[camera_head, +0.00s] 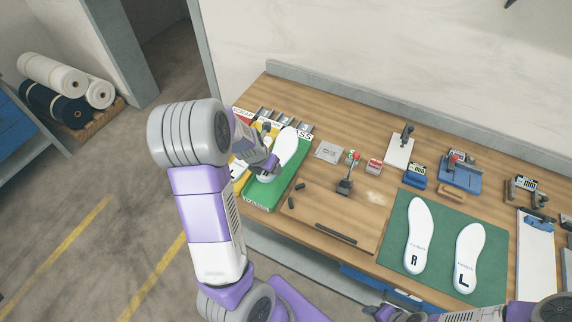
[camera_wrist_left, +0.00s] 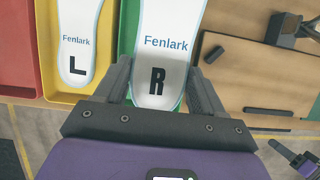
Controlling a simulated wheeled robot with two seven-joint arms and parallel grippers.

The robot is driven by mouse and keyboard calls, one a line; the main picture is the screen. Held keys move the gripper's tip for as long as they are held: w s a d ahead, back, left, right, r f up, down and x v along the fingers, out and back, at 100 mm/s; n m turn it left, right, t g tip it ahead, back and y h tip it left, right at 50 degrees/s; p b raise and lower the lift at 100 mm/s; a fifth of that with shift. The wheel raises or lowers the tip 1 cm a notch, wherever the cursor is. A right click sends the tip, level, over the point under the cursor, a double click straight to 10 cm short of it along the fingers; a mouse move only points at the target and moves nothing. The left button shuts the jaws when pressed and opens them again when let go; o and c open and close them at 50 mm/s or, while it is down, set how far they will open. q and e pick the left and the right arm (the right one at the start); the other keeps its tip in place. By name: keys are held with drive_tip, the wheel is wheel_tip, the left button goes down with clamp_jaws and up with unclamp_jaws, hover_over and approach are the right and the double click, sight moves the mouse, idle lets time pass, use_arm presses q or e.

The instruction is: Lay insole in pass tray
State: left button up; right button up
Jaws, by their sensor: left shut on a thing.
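My left gripper (camera_head: 268,168) is shut on a white insole (camera_head: 287,146) at the green pass tray (camera_head: 262,199). In the left wrist view this insole (camera_wrist_left: 166,50) reads "Fenlark" and "R", and its heel end sits between the two fingers (camera_wrist_left: 156,82). It lines up lengthwise with the green tray (camera_wrist_left: 128,32); I cannot tell whether it touches the tray floor. My right gripper (camera_head: 384,313) is at the bottom edge of the head view, too small and cut off to read.
An "L" insole (camera_wrist_left: 77,45) lies in the yellow tray (camera_wrist_left: 51,84), beside a red tray (camera_wrist_left: 18,50). Two insoles, R (camera_head: 416,235) and L (camera_head: 466,258), lie on a green mat (camera_head: 440,225). A toggle clamp (camera_head: 345,185) and small dark pieces stand right of the pass tray.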

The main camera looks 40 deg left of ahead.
sight(264, 174)
use_arm(q)
drive_tip(key=f+b, duration=0.2)
drive_tip(key=f, duration=0.1)
drive_tip(key=s+f+b, duration=0.1)
drive_tip(key=f, duration=0.1)
drive_tip(key=shift+f, duration=0.1)
drive_tip(key=shift+w+f+b, duration=0.1)
drive_tip(key=shift+f+b, duration=1.2)
drive_tip(key=shift+f, duration=0.85)
drive_tip(key=shift+f, duration=0.1)
drive_tip(key=o, duration=0.8)
drive_tip(key=shift+c, duration=0.2)
drive_tip(key=p+v, duration=0.6)
drive_tip(key=v, duration=0.5)
drive_tip(key=shift+w+p, duration=0.1)
drive_tip(key=shift+p, duration=0.2)
drive_tip(key=shift+s+r+p, duration=0.3)
drive_tip(key=shift+r+p, duration=0.1)
drive_tip(key=shift+r, duration=0.15)
